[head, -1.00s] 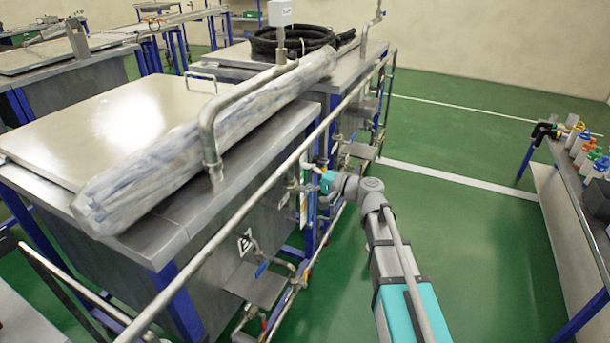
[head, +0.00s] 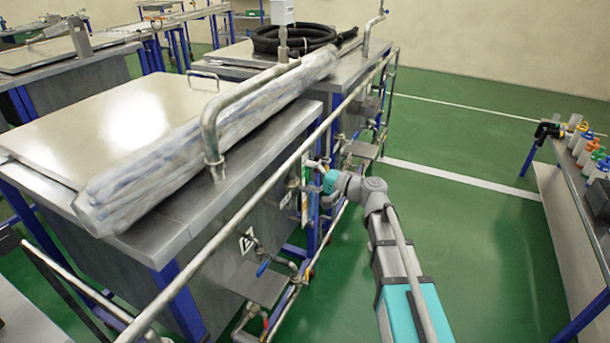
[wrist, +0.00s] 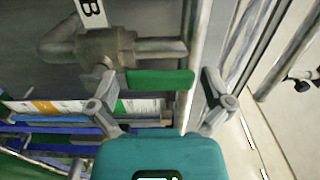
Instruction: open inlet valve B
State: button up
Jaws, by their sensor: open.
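The inlet valve (wrist: 104,48) shows in the wrist view as a metal valve body below a white tag (wrist: 92,14) marked B. Its green handle (wrist: 160,82) lies level in the picture, roughly parallel to the pipe stub (wrist: 162,48). My gripper (wrist: 158,88) is open, with one finger off each end of the handle. I see no contact between fingers and handle; how deep they reach is unclear. In the head view my gripper (head: 320,168) is at the side of the steel tanks, and the valve is too small to make out there.
A long rail (head: 240,218) runs along the tank fronts, close to my arm. A blue-handled valve (head: 262,268) sits lower on the near tank. A wrapped bundle (head: 160,185) lies on that tank. A bench (head: 580,200) stands right; green floor (head: 470,240) between is clear.

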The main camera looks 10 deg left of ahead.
jog(key=v, duration=1.1)
jog(key=shift+d, duration=0.4)
jog(key=s+d+f+n+g+h, duration=0.1)
jog(key=s+d+f+g+h, duration=0.2)
jog(key=f, duration=0.4)
jog(key=s+d+f+n+h, duration=0.1)
jog(key=s+d+f+h, duration=0.1)
jog(key=s+f+h, duration=0.35)
jog(key=s+d+f+n+g+h, duration=0.1)
jog(key=s+d+f+h, duration=0.25)
jog(key=d, duration=0.25)
jog(key=s+d+f+g+h, duration=0.1)
jog(key=s+d+f+h, duration=0.2)
jog(key=d+h, duration=0.25)
notch_tip(320, 180, up, 20)
jog(key=d+p, duration=0.1)
jog(key=p, duration=1.8)
jog(key=shift+s+d, duration=0.1)
jog(key=shift+s, duration=0.05)
jog(key=shift+c, duration=0.3)
